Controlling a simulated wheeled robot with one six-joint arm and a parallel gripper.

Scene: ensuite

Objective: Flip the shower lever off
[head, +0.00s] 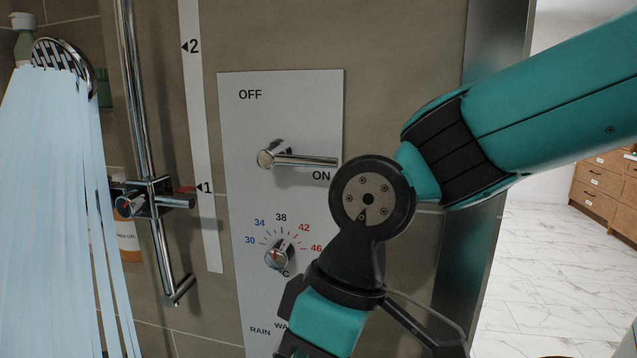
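The shower lever (300,160) is a chrome handle on a grey control panel (240,190). It lies nearly level and points right, its tip just above the word ON. The word OFF is printed higher up, at the panel's upper left. Water streams from the shower head (65,62) at the left. My teal and black arm crosses in front of the panel's right and lower parts. My gripper is out of view below the picture's bottom edge, so its fingers cannot be seen.
A temperature knob (279,257) sits below the lever, with a chrome rail and slider (150,197) to the left. A bottle (128,240) stands behind the rail. A metal wall edge (490,100) is at the right, with marble floor and wooden drawers (607,185) beyond.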

